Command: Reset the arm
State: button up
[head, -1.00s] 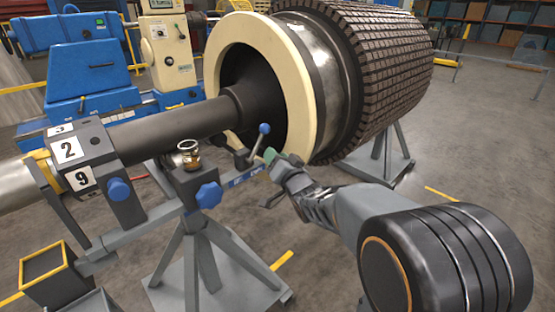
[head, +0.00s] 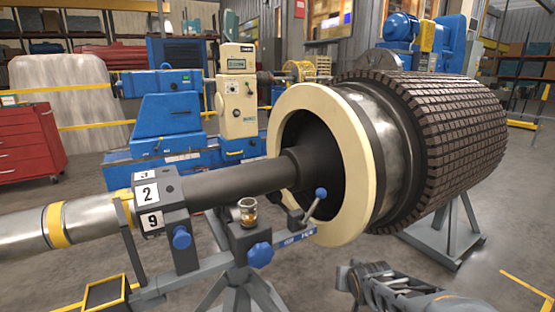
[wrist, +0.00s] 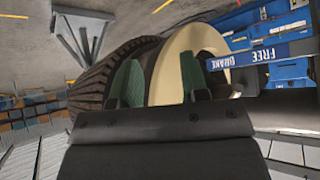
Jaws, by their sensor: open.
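My gripper (head: 365,275) is low in the head view, right of the stand and below the rotor. In the wrist view my gripper's two green-padded fingers (wrist: 160,78) stand apart with nothing between them. The lever with a blue knob (head: 321,192) leans up and to the right on the stand's arm, apart from my gripper. The blue FREE/BRAKE label (wrist: 262,55) shows in the wrist view, right of the fingers.
The large rotor (head: 465,150) with its cream ring (head: 362,150) rests on grey stands. A numbered block (head: 148,205) surrounds the shaft. A red cabinet (head: 28,145) stands far left. Floor at lower right is open.

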jog(key=s+a+r+n+g+p, duration=0.2)
jog(key=s+a+r+g+p, duration=0.1)
jog(key=s+r+p, duration=0.9)
notch_tip(320, 180, up, 5)
jog(key=s+g, duration=0.1)
jog(key=s, duration=0.1)
jog(key=shift+s+a+f+g+y, duration=0.2)
jog(key=shift+s+g+y, duration=0.1)
jog(key=shift+g+y, duration=0.1)
